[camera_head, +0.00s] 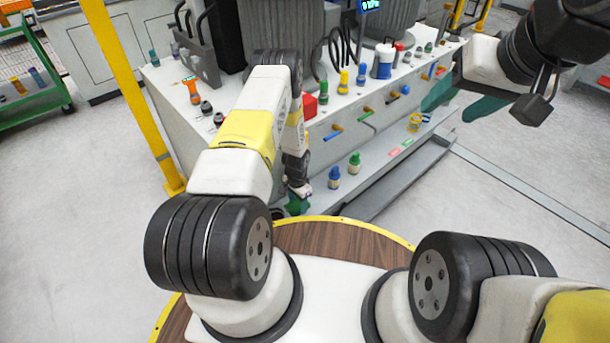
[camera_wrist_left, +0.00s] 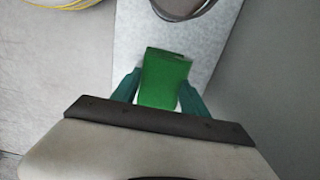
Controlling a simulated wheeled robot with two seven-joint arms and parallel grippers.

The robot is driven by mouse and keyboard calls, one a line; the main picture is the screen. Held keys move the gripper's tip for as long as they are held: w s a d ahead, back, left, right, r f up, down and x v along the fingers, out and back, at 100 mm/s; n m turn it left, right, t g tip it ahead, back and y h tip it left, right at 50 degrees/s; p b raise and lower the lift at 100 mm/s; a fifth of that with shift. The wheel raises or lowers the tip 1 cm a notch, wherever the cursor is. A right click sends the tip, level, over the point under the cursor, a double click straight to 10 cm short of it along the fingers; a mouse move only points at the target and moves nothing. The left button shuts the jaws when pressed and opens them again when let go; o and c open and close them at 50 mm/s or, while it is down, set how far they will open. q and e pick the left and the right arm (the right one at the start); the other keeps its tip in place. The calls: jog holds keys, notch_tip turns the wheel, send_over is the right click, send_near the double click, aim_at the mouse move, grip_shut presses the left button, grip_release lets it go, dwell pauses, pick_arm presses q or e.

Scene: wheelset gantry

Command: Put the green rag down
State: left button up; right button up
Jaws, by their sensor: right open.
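The green rag (camera_wrist_left: 163,78) is a small green block between the teal fingers of my left gripper (camera_wrist_left: 160,92) in the left wrist view. The fingers press on both its sides, and a light grey surface (camera_wrist_left: 215,45) lies behind it. In the head view my left gripper (camera_head: 298,203) hangs low at the near left end of the lower shelf (camera_head: 380,178), with green showing at its tip. Whether the rag touches the surface I cannot tell. My right gripper (camera_head: 462,102) is open and empty at the right, its teal fingers apart.
A bench (camera_head: 345,130) with several bottles, pegs and tools stands ahead. Two small bottles (camera_head: 344,170) stand on its shelf. A round metal-rimmed thing (camera_wrist_left: 180,6) lies beyond the rag in the wrist view. A yellow post (camera_head: 140,95) stands left.

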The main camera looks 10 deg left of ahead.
pick_arm(q)
jog(key=o, duration=0.4)
jog(key=shift+o, duration=0.2)
notch_tip(320, 180, up, 12)
notch_tip(320, 180, up, 33)
jog(key=n+t, duration=0.3)
jog(key=n, duration=0.1)
send_over(298, 204)
jog(key=s, duration=0.1)
jog(key=s+d+r+n+t+h, duration=0.1)
jog(key=s+r, duration=0.8)
jog(key=s, duration=0.2)
jog(key=s+d+r+n+t+h, duration=0.1)
jog(key=s+r+n+t, duration=0.1)
jog(key=s+r, duration=0.7)
jog(key=s, duration=0.3)
jog(key=shift+s+r, duration=0.3)
jog(key=shift+r, duration=0.05)
